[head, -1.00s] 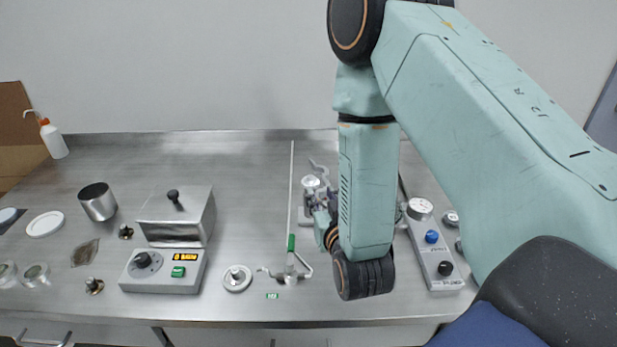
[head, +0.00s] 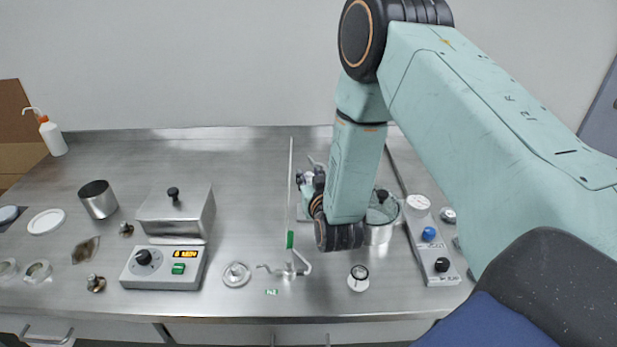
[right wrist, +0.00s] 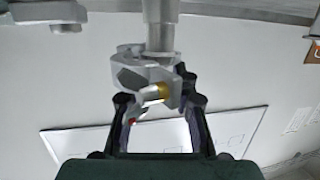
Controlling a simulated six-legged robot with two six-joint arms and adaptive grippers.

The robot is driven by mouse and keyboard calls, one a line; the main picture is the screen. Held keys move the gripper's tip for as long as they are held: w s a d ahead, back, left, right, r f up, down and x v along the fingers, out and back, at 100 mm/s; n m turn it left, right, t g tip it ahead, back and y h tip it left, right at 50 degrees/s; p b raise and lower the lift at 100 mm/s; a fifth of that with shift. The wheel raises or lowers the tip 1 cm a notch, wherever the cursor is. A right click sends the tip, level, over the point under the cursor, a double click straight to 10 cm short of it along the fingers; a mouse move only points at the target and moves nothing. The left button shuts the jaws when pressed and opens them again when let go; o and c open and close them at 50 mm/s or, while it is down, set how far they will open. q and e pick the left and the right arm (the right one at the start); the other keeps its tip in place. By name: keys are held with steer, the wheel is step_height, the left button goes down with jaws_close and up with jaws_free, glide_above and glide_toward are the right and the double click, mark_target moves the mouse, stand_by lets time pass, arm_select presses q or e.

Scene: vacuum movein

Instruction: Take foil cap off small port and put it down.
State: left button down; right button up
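My right gripper (head: 305,182) reaches in from the right, low over the bench, beside a tall thin stand rod (head: 291,190). In the right wrist view its two dark fingers (right wrist: 157,100) stand apart. A grey-silver fitting with a yellow band (right wrist: 160,92) and a small red spot shows at and between the fingertips, below a vertical metal cylinder (right wrist: 160,25). I cannot tell whether a finger touches it. The foil cap and the small port cannot be made out with certainty; my arm hides part of this spot in the head view. My left gripper is out of view.
A hotplate-like box (head: 160,268) with a metal cover stands left of the rod. A round metal fitting (head: 236,274) and a white-rimmed round piece (head: 358,278) lie near the front edge. A glass vessel (head: 379,232) and a control strip (head: 436,268) are to the right.

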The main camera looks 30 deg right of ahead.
steer(key=shift+s+r, duration=0.15)
steer(key=shift+s, duration=0.1)
steer(key=c, duration=0.4)
steer(key=shift+w, duration=0.1)
steer(key=shift+c, duration=0.9)
steer(key=shift+a, duration=0.1)
step_height(320, 180, up, 13)
steer(key=p, duration=0.3)
steer(key=shift+p, duration=0.35)
